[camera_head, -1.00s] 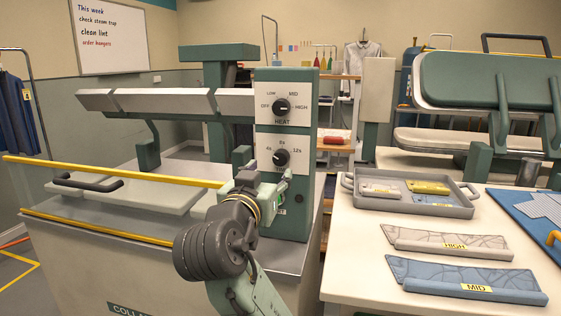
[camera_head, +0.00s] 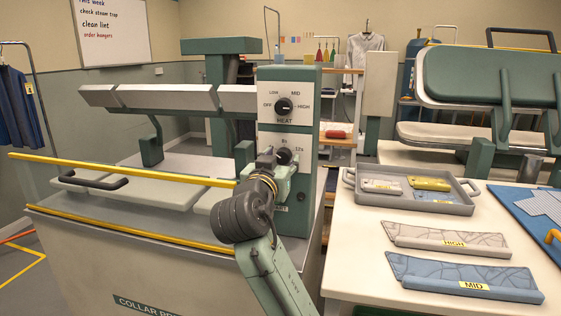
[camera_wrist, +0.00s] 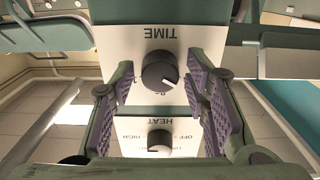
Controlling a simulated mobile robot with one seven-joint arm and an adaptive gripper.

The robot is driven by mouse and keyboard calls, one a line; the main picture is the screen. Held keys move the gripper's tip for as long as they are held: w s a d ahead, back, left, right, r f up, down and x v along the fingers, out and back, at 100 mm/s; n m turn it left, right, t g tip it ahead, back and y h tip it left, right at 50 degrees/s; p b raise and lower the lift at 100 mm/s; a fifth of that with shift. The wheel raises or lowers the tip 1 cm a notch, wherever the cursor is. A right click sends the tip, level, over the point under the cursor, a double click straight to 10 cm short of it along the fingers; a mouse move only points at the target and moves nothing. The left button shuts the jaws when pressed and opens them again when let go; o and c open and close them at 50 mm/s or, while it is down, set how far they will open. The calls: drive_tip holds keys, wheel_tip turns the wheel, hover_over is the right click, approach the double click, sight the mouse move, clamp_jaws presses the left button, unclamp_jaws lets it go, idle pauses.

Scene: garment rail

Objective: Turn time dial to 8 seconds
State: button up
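The time dial is a round dark knob (camera_wrist: 160,75) on the white TIME panel, which appears upside down in the wrist view. Its pale mark points to the lower right of that picture, and an 8s label shows partly beneath it. My gripper (camera_wrist: 165,92) is open, with one ridged purple pad on each side of the dial and visible gaps between.
The heat dial (camera_head: 284,106) sits above the time dial, its mark towards HIGH. A yellow bar (camera_head: 120,168) crosses the press front left of my gripper. On the right, a table (camera_head: 345,235) holds a grey tray (camera_head: 440,208) and pads marked HIGH (camera_head: 450,240) and MID (camera_head: 465,277).

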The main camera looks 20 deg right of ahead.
drive_tip(key=c, duration=0.9)
drive_tip(key=shift+m, duration=0.4)
drive_tip(key=shift+a+f, duration=0.1)
drive_tip(key=m+b, duration=0.1)
drive_tip(key=m, duration=0.3)
drive_tip(key=shift+m, duration=0.3)
drive_tip(key=m+b, duration=0.1)
drive_tip(key=m, duration=0.5)
drive_tip(key=shift+m, duration=0.3)
drive_tip(key=o, duration=1.2)
drive_tip(key=shift+c, duration=0.2)
